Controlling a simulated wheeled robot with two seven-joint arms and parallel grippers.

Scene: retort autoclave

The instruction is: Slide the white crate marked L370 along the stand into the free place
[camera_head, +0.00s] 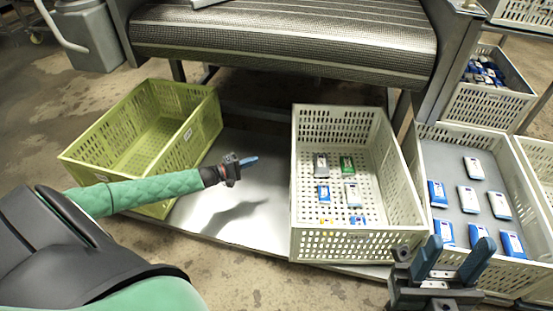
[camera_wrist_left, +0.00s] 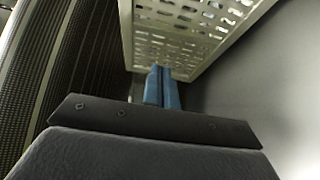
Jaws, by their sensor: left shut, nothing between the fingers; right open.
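A white crate (camera_head: 308,222) stands on the metal stand (camera_head: 240,215), with several small packs on its perforated floor. I cannot read an L370 mark on it. To its left is a bare stretch of the stand, then a green crate (camera_head: 95,165). My left gripper (camera_head: 248,161) is shut and empty over this bare stretch, apart from the white crate. In the left wrist view its blue fingers (camera_wrist_left: 162,88) are together, with a perforated white crate wall (camera_wrist_left: 180,50) ahead. My right gripper (camera_head: 456,258) is open and empty, at the lower right before the right-hand crate.
A light crate with a grey floor and blue and white packs (camera_head: 472,212) stands to the right. Another crate (camera_head: 490,108) is behind it. A dark ribbed conveyor (camera_head: 285,32) runs above the back of the stand. My left arm passes over the green crate's front.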

